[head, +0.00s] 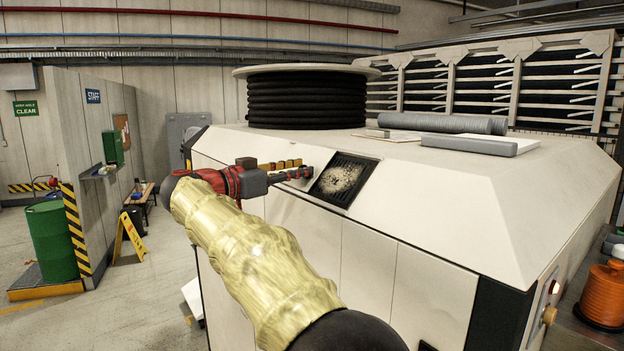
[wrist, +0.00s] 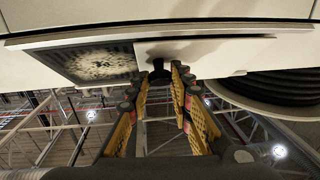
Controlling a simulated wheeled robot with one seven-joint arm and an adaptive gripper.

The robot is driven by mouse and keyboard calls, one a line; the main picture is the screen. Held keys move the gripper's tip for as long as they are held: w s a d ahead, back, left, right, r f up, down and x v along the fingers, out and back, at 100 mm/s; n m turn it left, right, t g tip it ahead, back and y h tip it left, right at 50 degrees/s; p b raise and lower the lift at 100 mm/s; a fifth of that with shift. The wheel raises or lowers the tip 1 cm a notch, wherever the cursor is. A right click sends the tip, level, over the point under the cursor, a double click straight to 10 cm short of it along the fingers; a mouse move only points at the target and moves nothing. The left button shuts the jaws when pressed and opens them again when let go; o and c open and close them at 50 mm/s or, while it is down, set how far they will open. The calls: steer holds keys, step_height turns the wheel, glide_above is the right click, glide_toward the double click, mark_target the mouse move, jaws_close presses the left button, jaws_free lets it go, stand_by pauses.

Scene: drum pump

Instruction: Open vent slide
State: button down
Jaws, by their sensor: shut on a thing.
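The vent is a dark slotted grille (head: 343,180) with a pale dusty patch, set in the sloped upper face of a white cabinet. The grille (wrist: 95,62) is uncovered at the left of the wrist view. The pale vent slide (wrist: 215,52) lies beside it on the right there, with a small dark knob (wrist: 158,74) near its grille-side end. My gripper (wrist: 160,70), with yellow-sided fingers, is shut on the knob. In the head view my gripper (head: 302,173) is just left of the grille, and my arm and gripper hide most of the slide.
A black cable reel (head: 306,98) stands on the white cabinet (head: 440,190). A grey roll (head: 458,123) and a flat grey box (head: 470,145) lie to its right. A green drum (head: 52,240) and a yellow floor sign (head: 131,236) are far left. Open floor lies left of the cabinet.

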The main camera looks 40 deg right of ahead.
steer(key=shift+w, duration=1.75)
steer(key=c, duration=1.6)
jaws_free()
steer(key=shift+a, duration=0.15)
steer(key=a, duration=0.4)
steer(key=s+a, duration=0.1)
steer(key=a, duration=0.6)
steer(key=shift+s+a, duration=0.3)
steer(key=shift+a, duration=0.05)
